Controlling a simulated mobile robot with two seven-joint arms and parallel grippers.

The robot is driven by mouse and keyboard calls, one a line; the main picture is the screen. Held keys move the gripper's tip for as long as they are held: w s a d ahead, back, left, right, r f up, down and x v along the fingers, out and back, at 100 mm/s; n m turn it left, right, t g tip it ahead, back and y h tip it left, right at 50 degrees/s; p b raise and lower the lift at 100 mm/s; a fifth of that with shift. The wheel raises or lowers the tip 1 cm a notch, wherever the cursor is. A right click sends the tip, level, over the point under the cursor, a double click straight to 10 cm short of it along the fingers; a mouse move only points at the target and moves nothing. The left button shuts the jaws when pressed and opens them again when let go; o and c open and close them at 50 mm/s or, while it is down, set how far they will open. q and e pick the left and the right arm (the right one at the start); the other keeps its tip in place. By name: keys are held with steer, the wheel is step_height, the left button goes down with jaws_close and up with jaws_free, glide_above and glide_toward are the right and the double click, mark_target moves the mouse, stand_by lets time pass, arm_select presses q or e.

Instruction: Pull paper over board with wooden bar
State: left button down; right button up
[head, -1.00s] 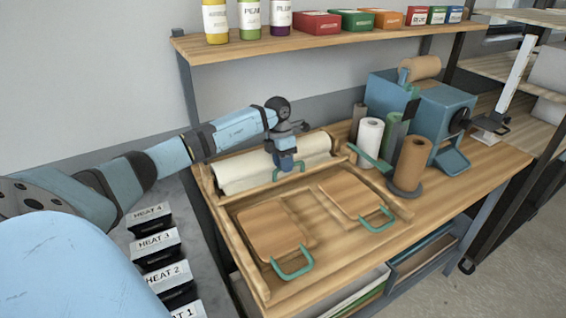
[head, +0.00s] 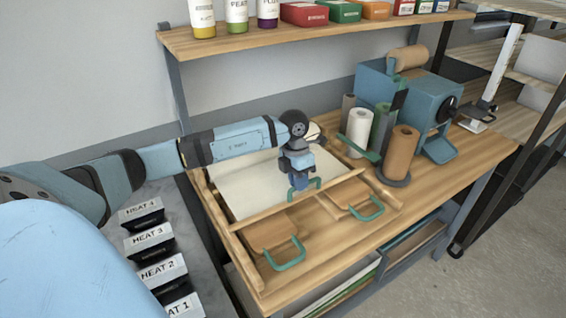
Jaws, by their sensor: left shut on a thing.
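My left gripper (head: 300,187) is shut on the green handle of the wooden bar (head: 257,214). The bar lies across the wooden frame (head: 236,250), above the back part of two tan boards. White paper (head: 258,184) stretches flat behind the bar, partly hidden by my left arm. The left board (head: 272,233) and right board (head: 347,190) each have a green handle at the front, and their front parts are uncovered. My right gripper is not in view.
Paper rolls, including a white one (head: 359,132) and a brown one (head: 403,153), stand right of the frame. A blue machine (head: 430,100) is behind them. A shelf (head: 300,35) with bottles and boxes runs above. Labelled HEAT boxes (head: 150,242) sit at left.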

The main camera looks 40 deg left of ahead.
arm_select(q)
steer(key=s+d, duration=0.3)
steer(key=d, duration=0.9)
steer(key=shift+s+d, duration=0.25)
steer(key=c, duration=1.1)
jaws_free()
steer(key=a+r, duration=0.1)
steer(key=r, duration=0.3)
steer(key=r+b, duration=0.1)
steer(key=r, duration=0.4)
steer(key=a+r, duration=0.1)
steer(key=r, duration=0.3)
steer(key=shift+w+a+r+b, duration=0.3)
steer(key=shift+w+r+b, duration=0.05)
steer(key=shift+b, duration=0.05)
